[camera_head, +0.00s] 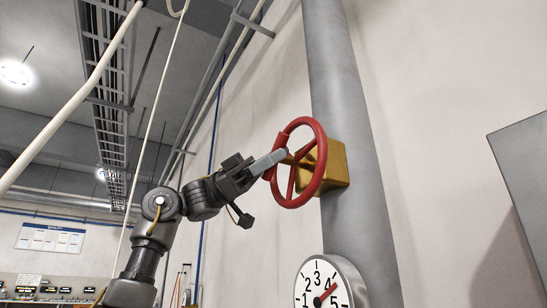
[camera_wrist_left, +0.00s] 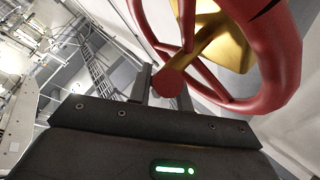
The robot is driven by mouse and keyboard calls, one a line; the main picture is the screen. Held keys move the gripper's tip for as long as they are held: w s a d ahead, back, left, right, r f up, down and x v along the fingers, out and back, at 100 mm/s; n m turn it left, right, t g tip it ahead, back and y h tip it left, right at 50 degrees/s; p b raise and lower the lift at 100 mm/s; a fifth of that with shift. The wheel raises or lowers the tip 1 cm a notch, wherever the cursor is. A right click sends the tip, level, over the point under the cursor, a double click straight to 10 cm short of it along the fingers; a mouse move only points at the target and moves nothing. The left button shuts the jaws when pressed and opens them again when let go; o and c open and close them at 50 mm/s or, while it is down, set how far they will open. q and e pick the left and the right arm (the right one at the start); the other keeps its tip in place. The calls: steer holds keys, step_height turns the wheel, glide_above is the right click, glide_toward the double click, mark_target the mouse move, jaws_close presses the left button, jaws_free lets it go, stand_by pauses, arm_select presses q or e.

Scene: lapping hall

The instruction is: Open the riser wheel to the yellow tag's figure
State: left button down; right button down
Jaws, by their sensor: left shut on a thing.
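The red riser wheel (camera_head: 323,165) stands on a brass-yellow valve body (camera_head: 338,165) on a grey vertical pipe. My left gripper (camera_head: 281,155) reaches in from the left and is shut on the wheel at its left side. In the left wrist view, the wheel (camera_wrist_left: 285,62) fills the upper right, and a round red end (camera_wrist_left: 167,82) sits between the fingers. I see no yellow tag. My right gripper is not in view.
The grey pipe (camera_head: 357,110) runs up the pale wall behind the wheel. A grey panel (camera_head: 525,180) juts in at the right. A cable tray (camera_head: 108,65) and thin pipes run overhead at the left. A notice board (camera_head: 50,238) hangs far back.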

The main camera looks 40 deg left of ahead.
arm_select(q)
steer(key=c, duration=1.6)
jaws_free()
steer(key=shift+o, duration=0.2)
steer(key=v, duration=1)
steer(key=shift+a, duration=0.4)
steer(key=shift+a+f, duration=0.1)
